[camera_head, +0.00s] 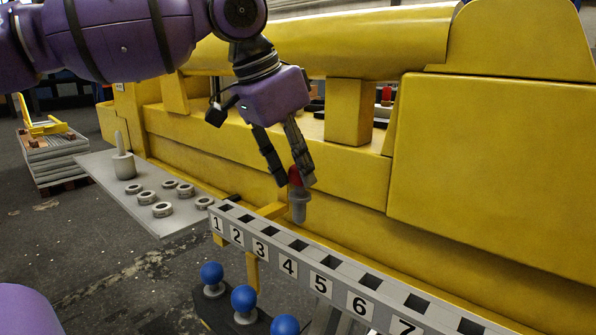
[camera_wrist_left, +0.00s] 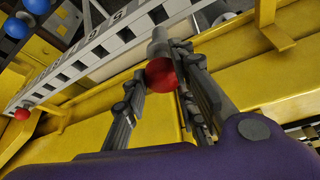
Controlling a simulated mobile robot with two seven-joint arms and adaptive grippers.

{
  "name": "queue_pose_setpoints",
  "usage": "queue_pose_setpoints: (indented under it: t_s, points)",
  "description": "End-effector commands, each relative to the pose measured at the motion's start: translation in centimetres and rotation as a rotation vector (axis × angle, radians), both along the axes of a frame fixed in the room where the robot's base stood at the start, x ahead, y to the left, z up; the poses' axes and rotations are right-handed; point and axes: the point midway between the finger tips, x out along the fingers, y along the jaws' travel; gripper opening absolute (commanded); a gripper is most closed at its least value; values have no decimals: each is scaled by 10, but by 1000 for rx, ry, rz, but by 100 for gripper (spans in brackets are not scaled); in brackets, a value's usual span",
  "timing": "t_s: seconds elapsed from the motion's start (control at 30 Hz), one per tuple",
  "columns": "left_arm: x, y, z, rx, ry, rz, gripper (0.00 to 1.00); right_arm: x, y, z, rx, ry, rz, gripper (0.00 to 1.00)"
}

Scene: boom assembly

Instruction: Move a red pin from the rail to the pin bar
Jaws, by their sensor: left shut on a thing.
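A red-headed pin (camera_head: 298,200) with a grey shank hangs upright, head up, in my left gripper (camera_head: 298,180). The gripper is shut on the red head, which also shows between the fingers in the left wrist view (camera_wrist_left: 161,76). The shank points down above a grey numbered bar (camera_head: 330,272) with square slots. In the head view its tip shows just above the slots near numbers 3 and 4; I cannot tell if it touches. Another red head (camera_head: 386,93) shows at the back. A red ball (camera_wrist_left: 22,114) shows at the left in the left wrist view. My right gripper is not in view.
Several blue-headed pins (camera_head: 244,299) stand on a dark bar in front of the numbered bar. A grey shelf (camera_head: 105,172) at left holds several metal rings (camera_head: 162,210) and an upright grey peg (camera_head: 123,162). A large yellow boom structure (camera_head: 480,150) fills the back.

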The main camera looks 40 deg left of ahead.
Motion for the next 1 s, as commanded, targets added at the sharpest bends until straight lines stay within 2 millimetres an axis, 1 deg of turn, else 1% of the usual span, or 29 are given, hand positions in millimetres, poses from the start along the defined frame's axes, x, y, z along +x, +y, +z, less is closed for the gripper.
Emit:
queue_pose_setpoints:
  t_s: [0.13,0.37,0.57,1.0]
  points:
    - [0,0,4,1,-3,1,0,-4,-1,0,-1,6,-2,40]
    - [0,0,18,1,-2,2,0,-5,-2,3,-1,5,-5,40]
    - [0,0,30,1,-2,2,0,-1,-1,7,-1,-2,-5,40]
    - [0,0,57,0,-3,2,0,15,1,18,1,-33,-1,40]
